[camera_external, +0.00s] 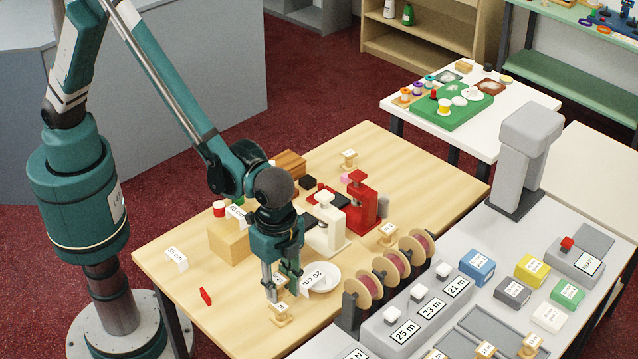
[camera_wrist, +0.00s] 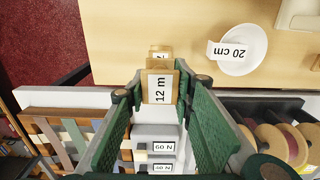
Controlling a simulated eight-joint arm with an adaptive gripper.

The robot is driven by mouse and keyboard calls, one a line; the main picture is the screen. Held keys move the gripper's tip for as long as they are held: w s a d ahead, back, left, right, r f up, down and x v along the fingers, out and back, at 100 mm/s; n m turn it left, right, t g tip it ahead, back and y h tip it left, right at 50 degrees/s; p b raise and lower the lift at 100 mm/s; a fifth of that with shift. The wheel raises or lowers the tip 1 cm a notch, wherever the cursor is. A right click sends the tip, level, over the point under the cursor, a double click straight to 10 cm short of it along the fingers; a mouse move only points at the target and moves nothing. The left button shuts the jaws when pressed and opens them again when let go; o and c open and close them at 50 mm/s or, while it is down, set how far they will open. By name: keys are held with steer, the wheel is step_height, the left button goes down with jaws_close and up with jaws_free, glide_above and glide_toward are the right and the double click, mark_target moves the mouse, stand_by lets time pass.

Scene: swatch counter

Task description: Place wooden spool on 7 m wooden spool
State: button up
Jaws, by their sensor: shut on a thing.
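My gripper (camera_external: 281,284) is shut on a wooden spool with a white label, which reads 12 m in the wrist view (camera_wrist: 160,88). The fingers lie on either side of it. A second wooden spool (camera_external: 280,312) stands on the wooden table just under the held one in the external view. It shows partly in the wrist view (camera_wrist: 160,51), mostly hidden behind the held spool; its label is too small to read. I cannot tell whether the two spools touch. Other small labelled spools stand farther back (camera_external: 388,234) and at the far edge (camera_external: 348,158).
A white dish (camera_external: 325,277) with a 20 cm tag lies right of my gripper. Ribbon reels (camera_external: 385,268) stand along the table's right edge. A cream press (camera_external: 327,225) and a red press (camera_external: 362,203) stand behind. A wooden block (camera_external: 229,242) is to the left.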

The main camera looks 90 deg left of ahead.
mark_target(281, 297)
steer(key=shift+f, duration=1.85)
steer(key=shift+f, duration=0.2)
steer(key=o, duration=0.9)
steer(key=shift+r, duration=0.15)
step_height(281, 297, up, 12)
steer(key=shift+r, duration=0.1)
